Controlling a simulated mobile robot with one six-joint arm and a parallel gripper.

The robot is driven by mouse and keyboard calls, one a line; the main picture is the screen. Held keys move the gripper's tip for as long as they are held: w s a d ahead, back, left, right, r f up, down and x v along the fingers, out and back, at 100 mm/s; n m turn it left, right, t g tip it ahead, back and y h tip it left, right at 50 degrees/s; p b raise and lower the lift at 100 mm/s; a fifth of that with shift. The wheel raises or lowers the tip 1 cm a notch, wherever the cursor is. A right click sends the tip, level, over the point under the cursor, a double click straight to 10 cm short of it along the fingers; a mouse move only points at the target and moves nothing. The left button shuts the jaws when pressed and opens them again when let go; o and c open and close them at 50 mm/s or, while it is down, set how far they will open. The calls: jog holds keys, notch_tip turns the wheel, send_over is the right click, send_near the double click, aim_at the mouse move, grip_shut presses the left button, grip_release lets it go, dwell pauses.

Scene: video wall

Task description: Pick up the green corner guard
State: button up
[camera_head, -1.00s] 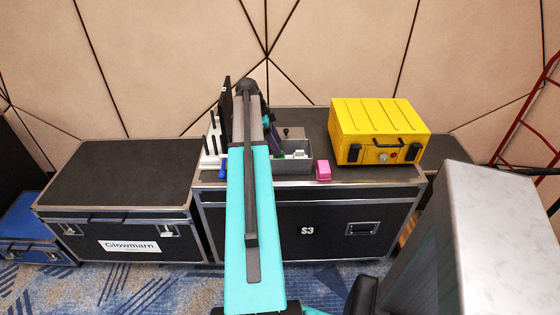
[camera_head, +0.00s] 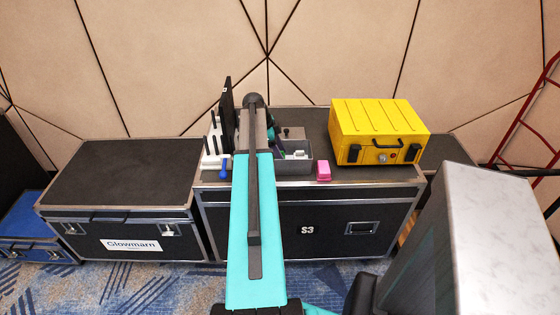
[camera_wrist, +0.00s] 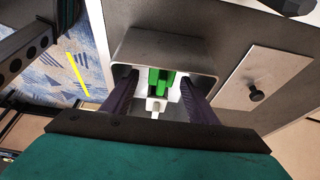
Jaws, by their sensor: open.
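The green corner guard (camera_wrist: 160,79) is in the wrist view, inside a grey open bin (camera_wrist: 165,40) with a pale interior. A white piece (camera_wrist: 155,106) lies right beside it, on the near side. My gripper (camera_wrist: 158,84) is open, with one dark finger to the left of the guard and one to the right. I cannot tell whether the fingers touch it. In the head view the bin (camera_head: 294,168) stands on the black S3 case (camera_head: 265,215), and my arm hides most of the gripper. I cannot make out the guard clearly there.
A pink block (camera_head: 323,171) and a yellow case (camera_head: 380,132) stand right of the bin. A white rack with dark pegs (camera_head: 213,146) and a blue item (camera_head: 225,167) stand to its left. A grey plate with a black knob (camera_wrist: 268,84) lies beside the bin.

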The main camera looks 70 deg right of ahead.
dwell(0.3)
jog(key=c, duration=1.1)
jog(key=shift+r, duration=0.2)
jog(key=shift+r+b, duration=0.75)
jog(key=shift+r, duration=4.1)
